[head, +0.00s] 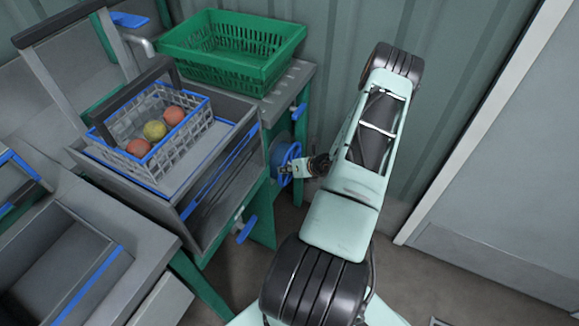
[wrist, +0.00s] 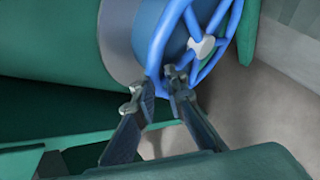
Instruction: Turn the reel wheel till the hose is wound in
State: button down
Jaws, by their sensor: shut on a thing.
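The reel wheel (head: 284,150) is a blue spoked wheel on the side of the green-framed bench in the head view. In the wrist view the wheel (wrist: 157,50) is large, with a pale hub where its spokes meet. My gripper (head: 308,168) reaches it from the right. In the wrist view my gripper (wrist: 160,86) has a finger on either side of the lower rim and is shut on it. The grey drum (wrist: 121,42) shows behind the wheel. I cannot make out any hose in either view.
Blue handles (head: 246,229) stick out from the bench near the wheel. A corrugated wall (head: 440,110) is close behind my arm.

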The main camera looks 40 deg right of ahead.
jog(key=shift+w+d+r, duration=0.1)
jog(key=shift+r, duration=0.05)
dwell(0.5)
jog(key=c, duration=2)
grip_release()
jog(key=shift+o, duration=0.2)
jog(key=v, duration=1.2)
jog(key=shift+w+d, duration=0.1)
